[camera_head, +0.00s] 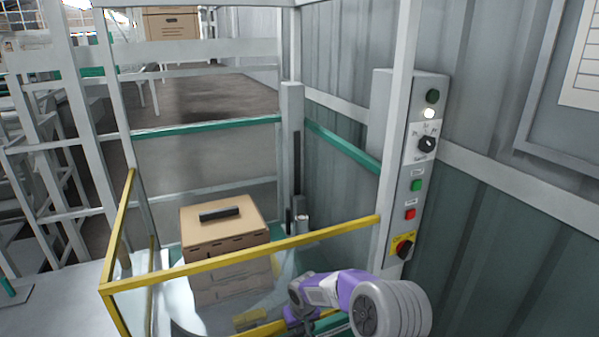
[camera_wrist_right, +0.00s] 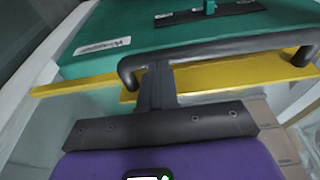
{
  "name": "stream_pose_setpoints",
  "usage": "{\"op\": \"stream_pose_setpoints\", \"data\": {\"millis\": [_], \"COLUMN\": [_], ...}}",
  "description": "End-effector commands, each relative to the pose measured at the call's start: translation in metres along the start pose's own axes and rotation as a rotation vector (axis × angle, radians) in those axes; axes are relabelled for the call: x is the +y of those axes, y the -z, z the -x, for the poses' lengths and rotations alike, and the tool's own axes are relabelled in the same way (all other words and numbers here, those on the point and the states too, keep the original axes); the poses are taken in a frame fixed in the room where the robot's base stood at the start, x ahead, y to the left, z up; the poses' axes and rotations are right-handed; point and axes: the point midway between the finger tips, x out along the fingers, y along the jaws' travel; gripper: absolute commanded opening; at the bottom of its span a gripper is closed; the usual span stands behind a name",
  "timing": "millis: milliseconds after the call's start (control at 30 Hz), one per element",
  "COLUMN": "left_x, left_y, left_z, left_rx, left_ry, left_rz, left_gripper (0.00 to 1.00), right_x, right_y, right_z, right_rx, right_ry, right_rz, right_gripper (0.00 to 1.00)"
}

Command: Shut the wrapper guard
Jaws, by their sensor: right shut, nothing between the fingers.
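The wrapper guard (camera_head: 240,257) is a yellow-framed clear panel across the front of the wrapping machine. Its upper rail runs from the front left corner to the grey control post, where its right end appears to meet the post. In the right wrist view a black bar handle (camera_wrist_right: 225,48) stands on a yellow plate of the guard (camera_wrist_right: 225,75). My right gripper (camera_wrist_right: 155,78) is shut and empty, its fingertips at the handle's left part; whether they touch it I cannot tell. In the head view my right arm covers the guard's lower right. My left gripper is not in view.
Stacked cardboard boxes (camera_head: 225,228) stand behind the guard, with a dark flat object on top. The control post (camera_head: 418,165) with buttons and a red-yellow switch is at the right, against a corrugated wall (camera_head: 480,80). A green surface (camera_wrist_right: 210,32) lies beyond the handle.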

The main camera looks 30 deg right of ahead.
Motion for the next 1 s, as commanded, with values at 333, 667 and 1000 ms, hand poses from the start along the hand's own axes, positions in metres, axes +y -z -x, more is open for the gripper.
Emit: {"op": "stream_pose_setpoints", "data": {"millis": [333,667,1000], "left_x": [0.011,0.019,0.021], "left_y": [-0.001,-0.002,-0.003], "left_z": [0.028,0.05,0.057], "left_rx": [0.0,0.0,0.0], "left_ry": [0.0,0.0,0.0], "left_rz": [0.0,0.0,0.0], "left_gripper": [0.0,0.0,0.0], "right_x": [0.0,0.001,0.0], "right_y": [0.009,0.013,0.013], "right_z": [0.036,0.11,0.14], "right_rx": [-0.003,0.005,0.003], "right_ry": [0.0,-0.001,-0.001], "right_rz": [-0.002,-0.002,-0.001], "right_gripper": [0.0,0.0,0.0]}}
